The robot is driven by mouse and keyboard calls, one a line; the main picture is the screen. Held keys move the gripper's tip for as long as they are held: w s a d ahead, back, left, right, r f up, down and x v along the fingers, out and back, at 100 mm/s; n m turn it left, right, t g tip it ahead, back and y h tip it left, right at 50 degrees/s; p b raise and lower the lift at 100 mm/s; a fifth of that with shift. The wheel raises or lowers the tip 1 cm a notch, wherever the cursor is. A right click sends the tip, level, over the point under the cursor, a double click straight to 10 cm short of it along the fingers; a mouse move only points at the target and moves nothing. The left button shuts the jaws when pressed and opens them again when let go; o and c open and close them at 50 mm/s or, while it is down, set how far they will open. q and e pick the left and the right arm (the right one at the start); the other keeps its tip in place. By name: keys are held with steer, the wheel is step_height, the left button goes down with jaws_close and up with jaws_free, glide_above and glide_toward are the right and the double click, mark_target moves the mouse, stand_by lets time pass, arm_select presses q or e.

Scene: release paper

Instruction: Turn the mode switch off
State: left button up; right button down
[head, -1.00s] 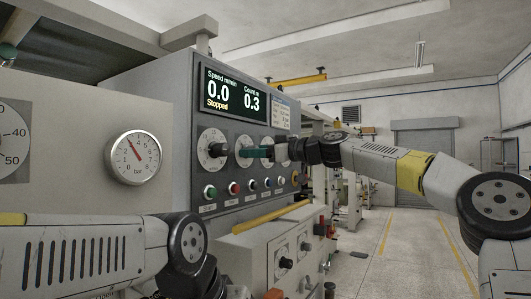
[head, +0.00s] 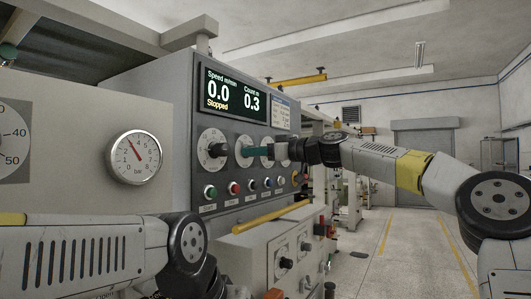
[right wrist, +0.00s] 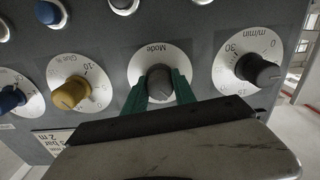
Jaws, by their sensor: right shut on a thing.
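The mode switch is a dark grey knob (right wrist: 159,80) on a round white dial marked "Mode" (right wrist: 150,49), in the middle of the right wrist view. My right gripper (right wrist: 158,88) has its two green fingers on either side of this knob and is shut on it. The knob's pointer mark cannot be made out. In the head view the white mode dial (head: 242,147) shows on the grey control panel (head: 185,190), with the green fingers of my right gripper (head: 252,152) at its face. My left arm is at lower left; its fingers are out of frame.
A black m/min knob (right wrist: 258,69) and a yellow glue knob (right wrist: 69,94) flank the mode dial closely. A row of push buttons (head: 234,188) runs below. The display (head: 234,91) reads 0.0, 0.3 and Stopped. A yellow bar (head: 270,217) juts out under the panel.

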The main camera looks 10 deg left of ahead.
steer(key=m, duration=0.4)
steer(key=shift+m, duration=1.8)
steer(key=c, duration=1)
jaws_free()
steer(key=shift+d, duration=0.1)
steer(key=shift+v, duration=3.85)
